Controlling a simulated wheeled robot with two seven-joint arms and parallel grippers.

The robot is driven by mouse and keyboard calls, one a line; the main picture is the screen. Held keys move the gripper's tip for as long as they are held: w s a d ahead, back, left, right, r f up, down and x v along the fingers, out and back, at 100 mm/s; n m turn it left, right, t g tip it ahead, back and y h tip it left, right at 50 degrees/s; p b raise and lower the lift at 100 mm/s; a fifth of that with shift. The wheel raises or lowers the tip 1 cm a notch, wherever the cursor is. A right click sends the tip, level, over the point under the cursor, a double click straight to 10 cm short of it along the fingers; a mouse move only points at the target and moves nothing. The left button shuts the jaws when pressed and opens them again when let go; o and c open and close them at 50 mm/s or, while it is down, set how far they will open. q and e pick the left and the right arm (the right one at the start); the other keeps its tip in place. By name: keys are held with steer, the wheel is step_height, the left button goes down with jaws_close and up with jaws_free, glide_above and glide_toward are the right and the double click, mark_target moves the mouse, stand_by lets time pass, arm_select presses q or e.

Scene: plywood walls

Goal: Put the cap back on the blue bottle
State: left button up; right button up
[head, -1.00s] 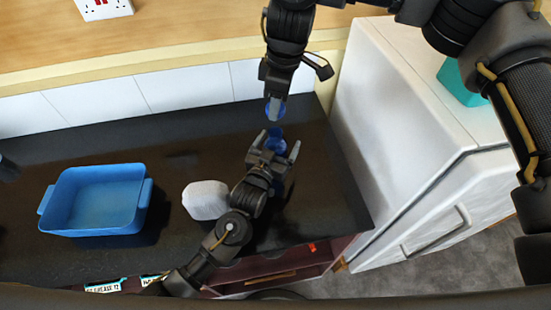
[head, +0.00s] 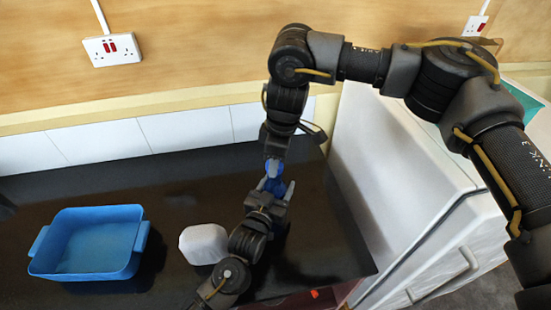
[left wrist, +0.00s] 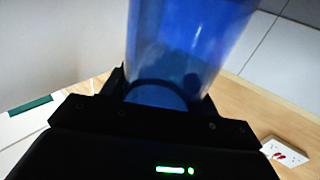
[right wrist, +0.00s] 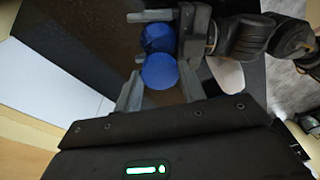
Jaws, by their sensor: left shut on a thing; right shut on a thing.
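The blue bottle (head: 272,187) is between the fingers of my left gripper (head: 275,192) above the dark counter; its translucent blue body fills the top of the left wrist view (left wrist: 185,45). My left gripper is shut on it. My right gripper (head: 273,168) comes down from above and is shut on the blue cap, a round disc between its fingers in the right wrist view (right wrist: 160,71). The cap is right at the bottle's top end, and the two blue shapes overlap there. I cannot tell whether the cap is seated or just above the opening.
A blue tray (head: 137,238) stands on the dark counter (head: 110,188) at the left. A white rounded block (head: 203,244) lies close beside my left arm. A white cabinet (head: 385,150) bounds the right side.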

steer(key=shift+f, duration=0.15)
stand_by(0.4)
steer(key=shift+f, duration=0.9)
steer(key=shift+f, duration=0.55)
arm_select(q)
jaws_close()
arm_select(e)
steer(key=m, duration=0.6)
steer(key=shift+s+t, duration=0.1)
steer(key=shift+t, duration=0.3)
steer(key=m+h, duration=0.1)
steer(key=m, duration=0.6)
steer(key=shift+a, duration=0.15)
steer(key=o, duration=0.9)
